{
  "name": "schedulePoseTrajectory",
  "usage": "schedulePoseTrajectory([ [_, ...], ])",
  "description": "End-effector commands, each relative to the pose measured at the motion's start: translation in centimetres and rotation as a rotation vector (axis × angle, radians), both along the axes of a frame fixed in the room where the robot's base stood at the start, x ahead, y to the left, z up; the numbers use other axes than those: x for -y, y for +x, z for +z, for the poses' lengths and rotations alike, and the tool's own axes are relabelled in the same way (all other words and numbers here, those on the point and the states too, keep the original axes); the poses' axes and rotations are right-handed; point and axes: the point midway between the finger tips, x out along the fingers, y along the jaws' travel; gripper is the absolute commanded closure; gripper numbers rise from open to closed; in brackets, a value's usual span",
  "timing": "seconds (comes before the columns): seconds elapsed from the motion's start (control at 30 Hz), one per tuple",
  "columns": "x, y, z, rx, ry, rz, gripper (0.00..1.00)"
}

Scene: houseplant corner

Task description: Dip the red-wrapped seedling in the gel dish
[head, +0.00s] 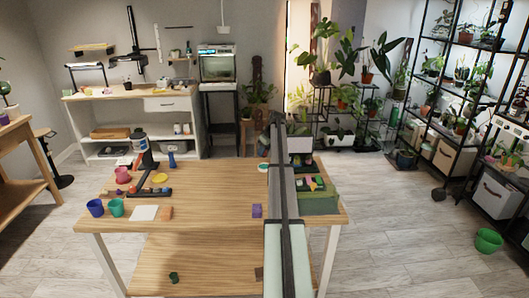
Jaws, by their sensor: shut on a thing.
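My arm runs up the middle of the picture over the wooden table, and my gripper does not show; it seems hidden behind the arm. A small pale round dish with teal inside (263,166) stands on the table just left of my arm, partly covered by it; it looks like the gel dish. A dark tray (304,189) with several small coloured pieces sits right of my arm; they are too small to tell apart. I cannot make out the red-wrapped seedling.
The wooden table (205,195) has free room left of my arm. A purple block (256,210) is near its front edge. Blue (95,207) and teal (116,207) cups, a yellow disc (160,178) and a dark bottle (141,145) are at left.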

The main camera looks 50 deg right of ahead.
Motion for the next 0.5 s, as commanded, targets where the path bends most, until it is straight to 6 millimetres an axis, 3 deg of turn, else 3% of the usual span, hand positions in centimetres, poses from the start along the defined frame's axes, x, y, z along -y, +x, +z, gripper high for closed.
schedulePoseTrajectory([
  [0.5,0.0,0.0,-2.9,-0.001,0.000,0.007,0.98],
])
